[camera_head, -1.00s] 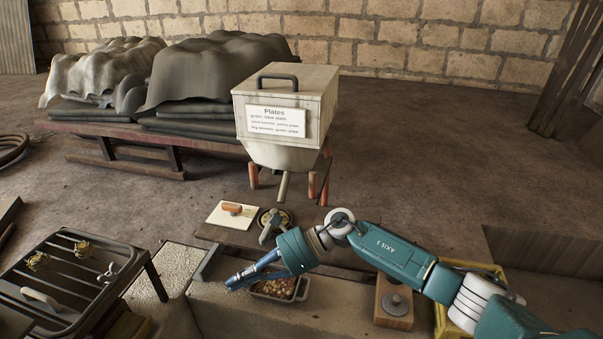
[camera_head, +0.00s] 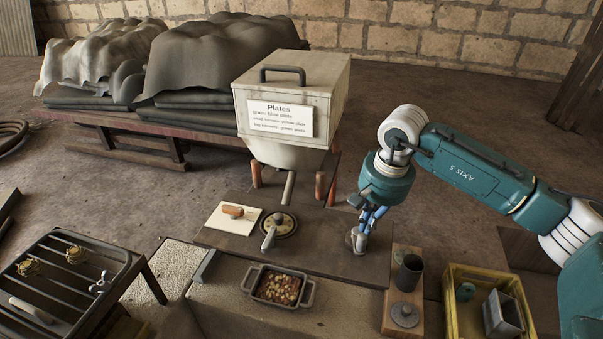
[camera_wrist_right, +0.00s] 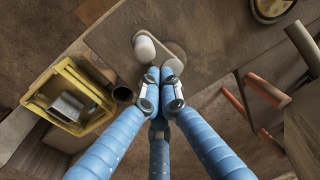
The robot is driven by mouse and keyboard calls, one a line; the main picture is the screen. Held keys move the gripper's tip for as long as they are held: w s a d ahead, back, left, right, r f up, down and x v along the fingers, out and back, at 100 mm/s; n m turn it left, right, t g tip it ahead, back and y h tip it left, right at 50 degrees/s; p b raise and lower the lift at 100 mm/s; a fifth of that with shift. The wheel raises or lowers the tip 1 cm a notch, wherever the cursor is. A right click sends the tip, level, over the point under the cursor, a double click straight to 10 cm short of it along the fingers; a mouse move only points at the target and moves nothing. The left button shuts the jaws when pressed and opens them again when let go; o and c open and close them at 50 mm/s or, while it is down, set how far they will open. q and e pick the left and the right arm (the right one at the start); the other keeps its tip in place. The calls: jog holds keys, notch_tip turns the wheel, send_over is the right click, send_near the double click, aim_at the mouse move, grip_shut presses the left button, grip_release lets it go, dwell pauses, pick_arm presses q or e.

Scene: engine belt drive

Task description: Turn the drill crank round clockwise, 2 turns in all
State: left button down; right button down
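A small grey crank-like part with a pale upright knob (camera_head: 356,241) stands on the right end of the brown board. In the right wrist view its knob (camera_wrist_right: 145,48) rises from a flat rounded arm, just beyond the fingertips. My right gripper (camera_head: 366,226) points down at this part from above. In the wrist view its blue fingers (camera_wrist_right: 161,76) converge with their tips together, and nothing shows held between them. The fingers partly hide the part, and I cannot tell whether they touch it. My left gripper is out of view.
A food pan (camera_head: 278,288) is in front. A wooden block with a dark cup (camera_head: 409,273) and a yellow crate (camera_head: 453,310) stand right.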

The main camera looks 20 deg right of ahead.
jog(key=s, duration=0.1)
jog(key=s+a, duration=0.1)
jog(key=s, duration=0.1)
jog(key=shift+f+n+g, duration=0.15)
jog(key=shift+n+g, duration=0.15)
jog(key=shift+n, duration=0.1)
jog(key=shift+s, duration=0.35)
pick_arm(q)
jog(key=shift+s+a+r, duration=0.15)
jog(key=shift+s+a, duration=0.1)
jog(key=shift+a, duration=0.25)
pick_arm(e)
jog(key=shift+w, duration=0.1)
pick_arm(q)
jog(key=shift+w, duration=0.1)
pick_arm(e)
jog(key=shift+w, duration=0.1)
